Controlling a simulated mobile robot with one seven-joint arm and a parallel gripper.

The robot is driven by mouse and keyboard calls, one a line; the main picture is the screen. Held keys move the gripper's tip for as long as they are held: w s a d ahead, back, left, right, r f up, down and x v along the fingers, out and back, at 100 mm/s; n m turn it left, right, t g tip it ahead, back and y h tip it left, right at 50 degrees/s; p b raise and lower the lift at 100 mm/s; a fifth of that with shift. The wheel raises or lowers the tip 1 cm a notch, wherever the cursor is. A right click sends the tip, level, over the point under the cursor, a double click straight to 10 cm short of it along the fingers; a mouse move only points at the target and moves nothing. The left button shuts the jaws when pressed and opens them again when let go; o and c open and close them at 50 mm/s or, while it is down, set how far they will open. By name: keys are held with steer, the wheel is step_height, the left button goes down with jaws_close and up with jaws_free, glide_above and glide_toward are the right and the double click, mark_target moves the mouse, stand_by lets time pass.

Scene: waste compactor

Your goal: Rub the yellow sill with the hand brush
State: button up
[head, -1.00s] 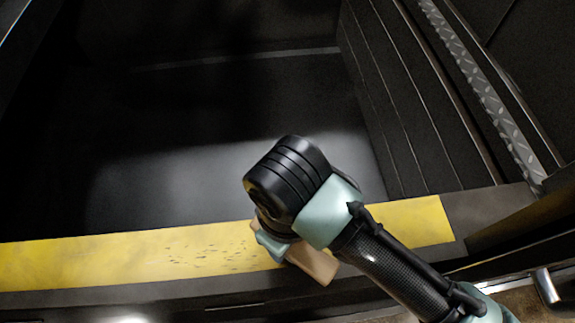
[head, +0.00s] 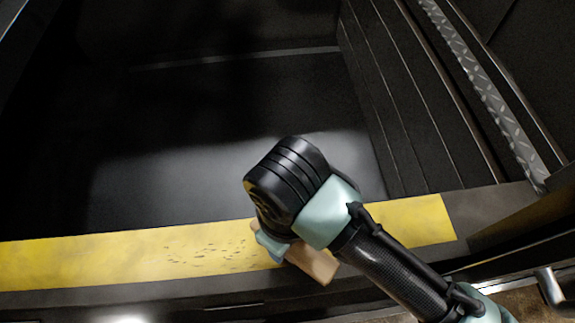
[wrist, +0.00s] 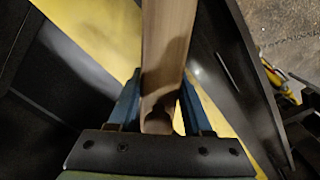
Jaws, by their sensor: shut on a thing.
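The yellow sill (head: 120,258) runs across the lower part of the head view, with a patch of dark specks (head: 207,254) left of my gripper. My gripper (wrist: 160,105) is shut on the wooden hand brush (wrist: 168,45), which also shows in the head view (head: 313,263). The brush lies over the sill near the right end of the specks. Its bristles are hidden, so I cannot tell whether they touch the sill. My wrist covers part of the brush and sill in the head view.
Behind the sill is the dark, empty compactor bay (head: 230,165). A ribbed dark side wall (head: 390,110) with a tread-plate strip (head: 485,90) stands at the right. A metal handle (head: 547,287) is at the lower right. The sill left of the brush is clear of objects.

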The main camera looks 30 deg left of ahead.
mark_target(205, 260)
steer(key=shift+f+b, duration=0.5)
steer(key=shift+f, duration=0.15)
steer(key=shift+s+a+r+p, duration=0.1)
steer(key=shift+s+a+p, duration=0.15)
steer(key=shift+s+a, duration=0.3)
steer(key=shift+s+a+r+p, duration=0.1)
steer(key=shift+s+a+p, duration=0.15)
steer(key=shift+a, duration=0.5)
steer(key=shift+s+a+f, duration=0.1)
steer(key=shift+s+a, duration=0.5)
steer(key=shift+a, duration=0.25)
steer(key=shift+s+a+f, duration=0.1)
steer(key=shift+s+a, duration=0.5)
steer(key=shift+a, duration=0.2)
steer(key=shift+s+a+r+p, duration=0.1)
steer(key=shift+s+a+p, duration=0.3)
steer(key=shift+s+a, duration=0.35)
steer(key=shift+s+a+p, duration=0.35)
steer(key=shift+s+a, duration=0.05)
steer(key=shift+a, duration=0.55)
steer(key=shift+s+a+p, duration=0.3)
steer(key=shift+s+a, duration=0.6)
steer(key=shift+a, duration=0.3)
